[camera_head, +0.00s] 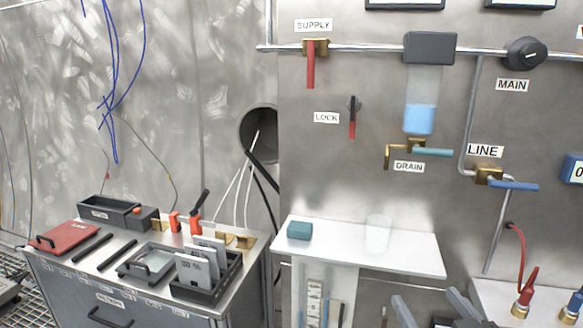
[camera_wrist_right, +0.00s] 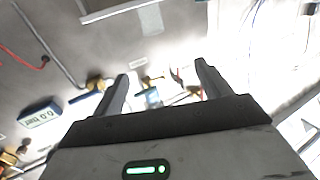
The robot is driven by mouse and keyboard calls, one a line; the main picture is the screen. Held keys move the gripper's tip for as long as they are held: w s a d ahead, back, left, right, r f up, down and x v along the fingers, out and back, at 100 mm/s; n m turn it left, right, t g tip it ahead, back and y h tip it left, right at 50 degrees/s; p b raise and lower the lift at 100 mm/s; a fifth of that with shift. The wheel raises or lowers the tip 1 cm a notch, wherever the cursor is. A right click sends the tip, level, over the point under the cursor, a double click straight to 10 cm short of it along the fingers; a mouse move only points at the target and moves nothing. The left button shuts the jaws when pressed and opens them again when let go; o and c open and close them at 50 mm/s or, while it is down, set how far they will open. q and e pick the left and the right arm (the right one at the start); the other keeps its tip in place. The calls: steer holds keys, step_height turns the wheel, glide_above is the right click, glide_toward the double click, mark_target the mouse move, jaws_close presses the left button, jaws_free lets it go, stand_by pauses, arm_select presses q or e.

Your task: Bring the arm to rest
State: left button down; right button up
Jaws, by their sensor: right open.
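My right gripper (camera_head: 432,305) shows at the bottom edge of the head view, its two dark fingers apart and nothing between them. My left gripper is in neither view.
The white shelf holds a teal block (camera_head: 299,230) and a clear cup (camera_head: 377,233). A steel cabinet (camera_head: 60,275) with trays and tools stands at left. Red-handled supply (camera_head: 311,68), teal-handled drain (camera_head: 432,151) and blue-handled line (camera_head: 512,185) valves stick out from the wall. A red cable plug (camera_head: 525,292) stands at lower right.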

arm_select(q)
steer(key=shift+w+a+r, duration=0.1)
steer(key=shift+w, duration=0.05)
arm_select(e)
steer(key=s+a+f+g, duration=0.2)
steer(key=s+f, duration=0.2)
steer(key=f, duration=0.4)
steer(key=s+a+f+g, duration=0.2)
steer(key=s+f, duration=0.3)
steer(key=f, duration=0.3)
steer(key=s+a+f+n+g+y, duration=0.1)
steer(key=s+a+f+g, duration=0.1)
steer(key=f, duration=0.6)
steer(key=s+g, duration=0.1)
steer(key=s, duration=0.1)
steer(key=shift+s+a+f, duration=0.4)
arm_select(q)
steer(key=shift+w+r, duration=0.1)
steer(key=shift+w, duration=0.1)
